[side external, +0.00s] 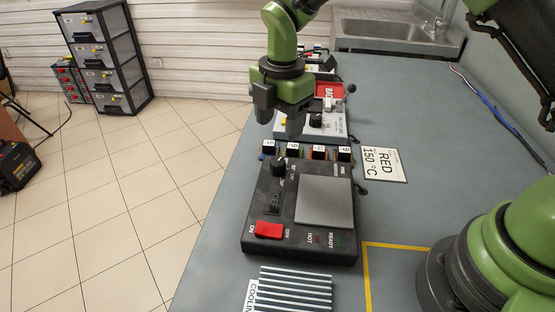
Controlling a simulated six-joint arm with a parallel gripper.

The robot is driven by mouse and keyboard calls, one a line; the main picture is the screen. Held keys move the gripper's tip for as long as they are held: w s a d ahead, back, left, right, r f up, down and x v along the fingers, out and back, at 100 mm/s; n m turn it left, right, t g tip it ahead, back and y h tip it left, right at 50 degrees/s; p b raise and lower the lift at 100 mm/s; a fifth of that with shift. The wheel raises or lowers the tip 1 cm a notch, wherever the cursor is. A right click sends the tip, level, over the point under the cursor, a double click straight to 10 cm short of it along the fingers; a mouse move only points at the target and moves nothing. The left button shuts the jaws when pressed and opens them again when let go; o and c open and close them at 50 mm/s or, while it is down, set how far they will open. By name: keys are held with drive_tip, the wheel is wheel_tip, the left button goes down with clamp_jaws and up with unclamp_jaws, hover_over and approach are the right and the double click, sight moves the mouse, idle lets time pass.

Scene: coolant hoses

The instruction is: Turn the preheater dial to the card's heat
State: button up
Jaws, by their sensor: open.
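The preheater (257,205) is a black box with a grey plate (325,203) on the grey bench. Its black dial (279,165) stands near the box's far left corner; its setting is too small to read. The white card (383,164) lies flat right of the preheater and reads "RED 150 °C". My gripper (286,132) is open and empty, pointing down above and slightly beyond the dial, apart from it.
Several numbered blocks (318,152) stand in a row just behind the preheater. A grey device with a black knob (316,121) and a red "BAD" bin (328,91) are farther back. A ribbed cooling rack (295,289) lies in front. Bench right of the card is clear.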

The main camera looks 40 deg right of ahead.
sight(277, 162)
drive_tip(key=f, duration=0.9)
drive_tip(key=shift+w+f, duration=0.25)
drive_tip(key=shift+f, duration=0.1)
drive_tip(key=c, duration=0.9)
